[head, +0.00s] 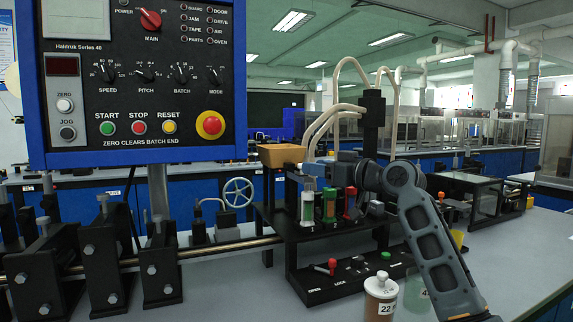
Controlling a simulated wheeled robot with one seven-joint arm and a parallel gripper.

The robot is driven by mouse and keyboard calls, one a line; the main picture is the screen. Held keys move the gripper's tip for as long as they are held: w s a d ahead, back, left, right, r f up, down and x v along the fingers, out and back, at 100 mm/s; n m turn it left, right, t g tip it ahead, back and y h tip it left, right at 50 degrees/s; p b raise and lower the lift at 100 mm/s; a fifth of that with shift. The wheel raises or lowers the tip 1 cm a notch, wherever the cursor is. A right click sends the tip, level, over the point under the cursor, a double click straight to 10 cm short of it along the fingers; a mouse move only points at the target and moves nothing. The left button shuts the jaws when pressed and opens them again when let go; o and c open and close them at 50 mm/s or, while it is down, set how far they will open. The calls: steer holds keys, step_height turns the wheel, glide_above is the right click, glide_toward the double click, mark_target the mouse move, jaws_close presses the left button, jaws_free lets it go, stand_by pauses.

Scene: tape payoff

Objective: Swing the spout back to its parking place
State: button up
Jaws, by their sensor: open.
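My arm reaches in from the lower right, and my gripper (312,170) is at the upper part of a black dispensing stand (292,232). It is seen from the side; its jaws are open. Pale hoses (318,127) curve from a black post (373,125) down behind my gripper. I cannot make out the spout for certain; it may be partly hidden by my gripper and wrist. Its parking place is not clearly visible.
Green (328,205) and red (350,203) units sit in the stand below my wrist. A red-knobbed lever (331,264) is on the base. A lidded jar (380,296) and a clear cup (417,292) stand in front. A blue control panel (140,85) rises at left.

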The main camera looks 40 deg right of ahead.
mark_target(296, 179)
steer(key=w, duration=0.7)
steer(key=shift+w+a, duration=0.3)
steer(key=shift+a, duration=0.1)
jaws_close()
